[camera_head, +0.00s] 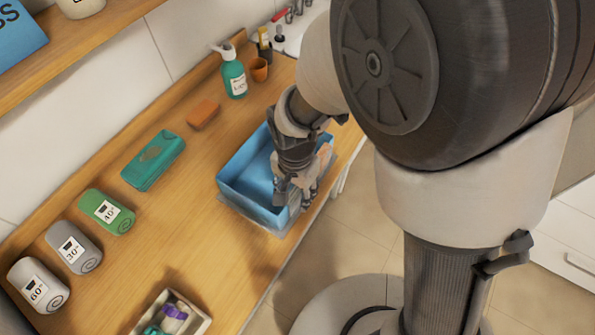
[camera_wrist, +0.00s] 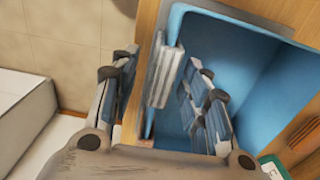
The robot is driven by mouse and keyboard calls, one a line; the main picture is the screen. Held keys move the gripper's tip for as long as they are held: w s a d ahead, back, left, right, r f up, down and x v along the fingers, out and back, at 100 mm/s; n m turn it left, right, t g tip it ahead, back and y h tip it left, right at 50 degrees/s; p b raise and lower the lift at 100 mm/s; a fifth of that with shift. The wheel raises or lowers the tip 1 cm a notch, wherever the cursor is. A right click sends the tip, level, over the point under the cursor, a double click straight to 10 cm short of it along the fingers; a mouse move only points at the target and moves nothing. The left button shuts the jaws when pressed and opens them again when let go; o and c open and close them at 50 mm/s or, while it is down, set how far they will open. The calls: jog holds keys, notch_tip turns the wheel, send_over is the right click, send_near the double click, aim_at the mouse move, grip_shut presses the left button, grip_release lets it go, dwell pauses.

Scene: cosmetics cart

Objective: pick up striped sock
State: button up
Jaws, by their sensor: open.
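A pale grey striped piece of cloth, which looks like the striped sock (camera_wrist: 164,76), hangs over the near rim of a blue bin (camera_wrist: 250,62) in the wrist view. My gripper (camera_wrist: 160,64) is open, with one finger outside the bin and the other inside it. The sock lies between the two fingers, with gaps visible on both sides. In the head view my gripper (camera_head: 296,192) points down at the right-hand edge of the blue bin (camera_head: 243,172). The arm and gripper hide part of the bin there, and I cannot make out the sock clearly.
The bin stands on a wooden counter (camera_head: 150,225), close to its right edge. Rolled towels (camera_head: 107,212), a teal case (camera_head: 154,160), an orange block (camera_head: 203,114), a pump bottle (camera_head: 234,78) and a small box (camera_head: 190,312) stand around. Tiled floor lies beyond the edge.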

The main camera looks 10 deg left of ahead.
jog(key=f, duration=0.2)
jog(key=f+b, duration=0.1)
jog(key=f, duration=0.1)
jog(key=shift+a+f+b, duration=0.2)
jog(key=shift+f+b, duration=0.1)
jog(key=shift+f, duration=0.1)
jog(key=shift+r, duration=0.1)
jog(key=shift+c, duration=0.4)
grip_shut()
